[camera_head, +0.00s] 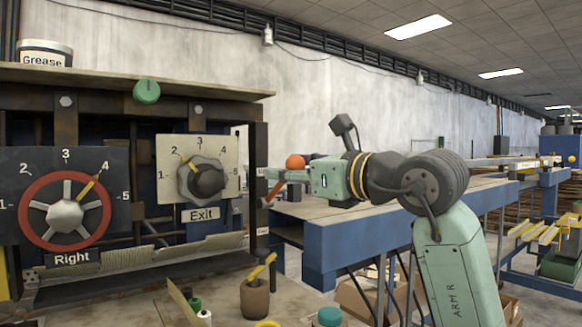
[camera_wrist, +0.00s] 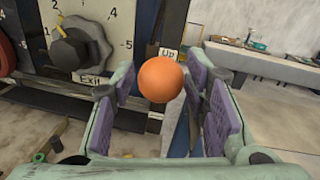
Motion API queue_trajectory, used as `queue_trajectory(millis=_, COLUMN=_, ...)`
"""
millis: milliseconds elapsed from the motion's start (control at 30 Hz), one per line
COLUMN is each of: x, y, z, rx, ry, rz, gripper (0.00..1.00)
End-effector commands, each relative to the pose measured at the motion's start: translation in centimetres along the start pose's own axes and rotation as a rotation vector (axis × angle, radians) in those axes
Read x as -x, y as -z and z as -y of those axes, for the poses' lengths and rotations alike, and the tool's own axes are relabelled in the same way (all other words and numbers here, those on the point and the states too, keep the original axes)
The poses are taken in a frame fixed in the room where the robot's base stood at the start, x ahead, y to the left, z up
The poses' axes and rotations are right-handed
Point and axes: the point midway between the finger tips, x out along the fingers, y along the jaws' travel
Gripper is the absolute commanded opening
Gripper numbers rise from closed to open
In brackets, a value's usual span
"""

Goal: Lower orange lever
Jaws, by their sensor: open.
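The orange lever's round ball knob (camera_head: 295,162) shows just above my gripper in the head view, at the right side of the machine. In the wrist view the orange ball (camera_wrist: 161,79) sits between the two purple-padded fingers of my gripper (camera_wrist: 165,100), with space visible on both sides. My gripper (camera_head: 272,184) is open and reaches left toward the machine's side. An "Up" label (camera_wrist: 168,53) is just behind the ball. The lever's shaft is mostly hidden.
The machine has a red "Right" wheel (camera_head: 65,212) and a dark "Exit" knob (camera_head: 205,180) on its front. A grease tub (camera_head: 45,53) stands on its top shelf. A cup with a yellow-handled tool (camera_head: 256,297) stands in front. A blue-framed table (camera_head: 330,245) lies behind my arm.

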Motion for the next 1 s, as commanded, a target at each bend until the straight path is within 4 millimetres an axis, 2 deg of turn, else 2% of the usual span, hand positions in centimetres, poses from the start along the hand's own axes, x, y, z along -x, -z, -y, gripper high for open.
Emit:
queue_trajectory(millis=200, x=-0.02, y=0.04, z=0.03, rx=0.0, ry=0.0, rz=0.0, gripper=0.42)
queue_trajectory(millis=833, x=0.01, y=0.03, z=0.01, rx=0.0, ry=0.0, rz=0.0, gripper=0.0)
queue_trajectory(millis=1000, x=0.01, y=0.03, z=0.0, rx=0.0, ry=0.0, rz=0.0, gripper=0.0)
